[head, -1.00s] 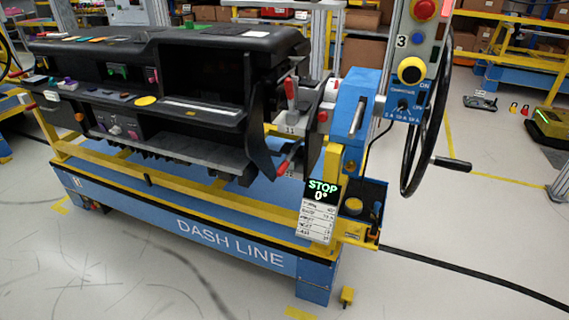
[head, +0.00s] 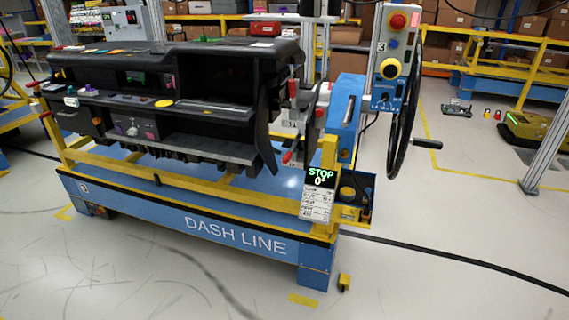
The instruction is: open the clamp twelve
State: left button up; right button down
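The black dashboard module (head: 190,95) sits on the blue and yellow DASH LINE stand (head: 210,228). At its right end, a clamp with a red-tipped upright handle (head: 293,90) is mounted by a plate that seems to read 11. Below it, a second red handle (head: 287,157) slants down toward the dashboard's lower corner. A label beside this lower clamp is too small to read, so I cannot tell for certain that it is twelve. Neither of my grippers shows in the head view.
A black cable (head: 450,262) crosses the floor. The floor in front is clear.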

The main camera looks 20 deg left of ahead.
aim_at(288, 155)
jog(key=u, duration=0.05)
jog(key=i, duration=1.05)
jog(key=u, duration=0.6)
